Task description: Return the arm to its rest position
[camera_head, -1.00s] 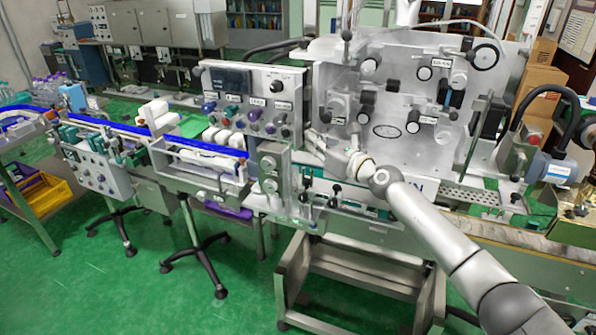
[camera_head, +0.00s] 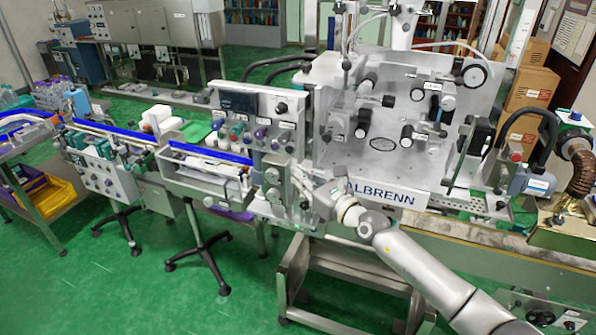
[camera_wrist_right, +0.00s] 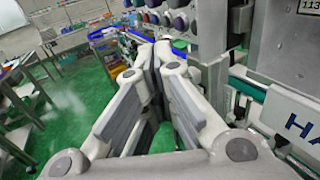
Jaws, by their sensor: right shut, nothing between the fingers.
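My right arm comes in from the lower right in the head view. My right gripper (camera_head: 308,182) is in front of the sleeve applicator (camera_head: 345,150), left of its ALBRENN lettering, near the grey bracket with round knobs. In the right wrist view my right gripper (camera_wrist_right: 158,52) has its fingers together at the tips with nothing between them. I cannot tell from the head view how far the fingertips are from the machine. My left gripper is not in view.
A control panel (camera_head: 258,120) with coloured knobs stands left of the applicator. A conveyor with blue rails (camera_head: 210,153) runs to the left. A metal stand (camera_head: 345,265) is below the arm. The green floor (camera_head: 130,290) is open at the lower left.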

